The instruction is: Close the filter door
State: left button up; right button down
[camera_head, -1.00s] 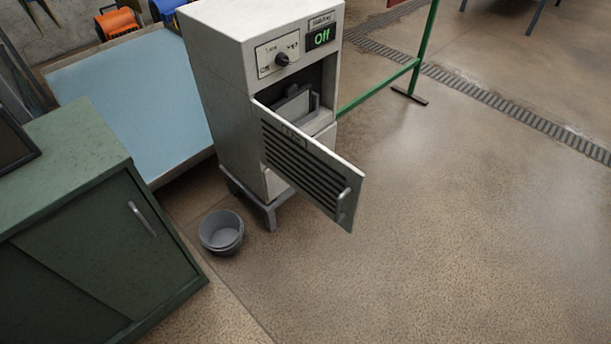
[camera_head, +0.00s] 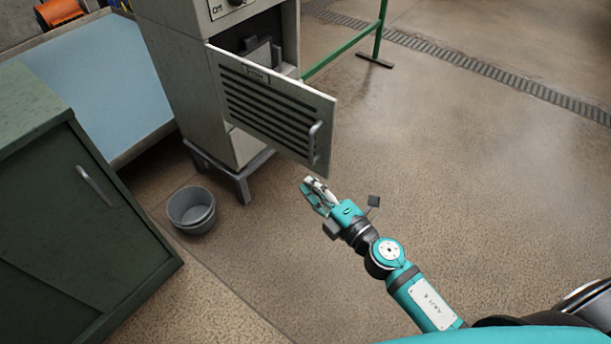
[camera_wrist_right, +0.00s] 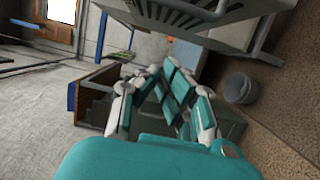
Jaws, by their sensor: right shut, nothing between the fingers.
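The filter door (camera_head: 270,104), a grey slatted panel with a bar handle (camera_head: 314,141) on its right side, stands swung open from the grey machine (camera_head: 180,75). The dark filter compartment (camera_head: 262,40) behind it shows a grey part inside. My right gripper (camera_head: 312,190) is shut and empty, just below the door's lower right corner and apart from it in the picture. In the right wrist view, my gripper fingers (camera_wrist_right: 168,98) fill the middle, and part of the slatted door (camera_wrist_right: 180,18) shows above them. My left gripper is not in view.
A grey bucket (camera_head: 191,208) stands on the floor by the machine's legs. A green cabinet (camera_head: 75,190) takes up the left side. A green rail stand (camera_head: 345,48) is behind the machine. The floor to the right is clear.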

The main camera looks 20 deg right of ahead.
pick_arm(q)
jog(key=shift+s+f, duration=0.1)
pick_arm(e)
jog(key=w, duration=0.9)
jog(key=shift+w+d, duration=0.1)
jog(key=shift+d, duration=0.1)
